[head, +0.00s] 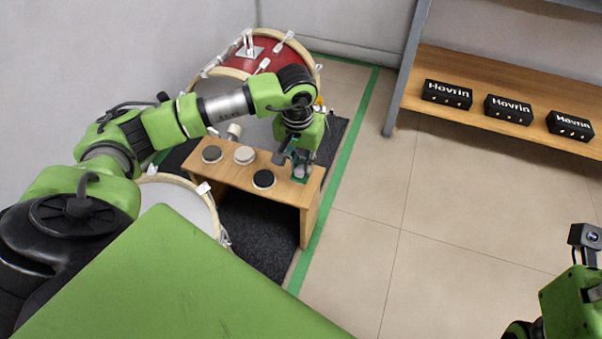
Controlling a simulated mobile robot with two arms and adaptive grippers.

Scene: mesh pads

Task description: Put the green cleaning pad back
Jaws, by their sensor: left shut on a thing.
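My left gripper (299,172) points down over the right end of a small wooden table (233,178). It is shut on a small dark green thing, which seems to be the green cleaning pad (299,180). The gripper hides most of the pad, and I cannot tell whether it touches the tabletop. Three round pads lie on the table to the left: a dark grey one (212,154), a pale one (244,155) and a black one (263,179). Part of my right arm shows at the lower right edge; its jaws are out of the picture.
A red drum (284,58) stands behind the table, and a white-headed drum (182,195) in front at left. A dark mat (262,240) lies under the table. A wooden shelf (480,75) with three black Hovrin boxes (508,109) stands right. The tiled floor (440,210) between is clear.

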